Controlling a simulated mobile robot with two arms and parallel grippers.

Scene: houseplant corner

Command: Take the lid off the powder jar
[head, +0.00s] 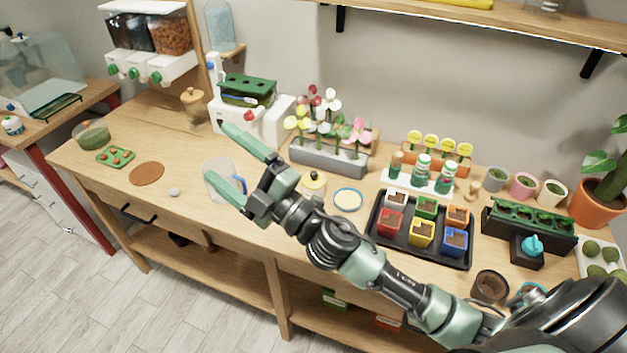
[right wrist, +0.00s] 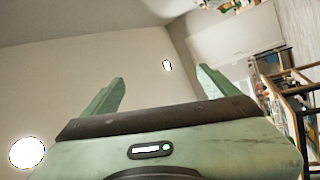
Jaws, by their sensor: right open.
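A small pale jar with a yellow lid and a dark knob (head: 313,184), which I take to be the powder jar, stands mid-table in the head view. The lid sits on it. My right gripper (head: 217,150) is open and empty, up and to the left of the jar in the picture, apart from it. Its wrist passes just left of and below the jar. The right wrist view shows the open fingers (right wrist: 160,88) with only wall and room beyond, no jar. My left gripper is not in view.
A round blue-rimmed pad (head: 348,200) lies right of the jar. A clear mug with a blue handle (head: 218,178) is partly behind my lower finger. A flower planter (head: 328,157) stands behind the jar; a black tray of pots (head: 388,247) is to the right.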

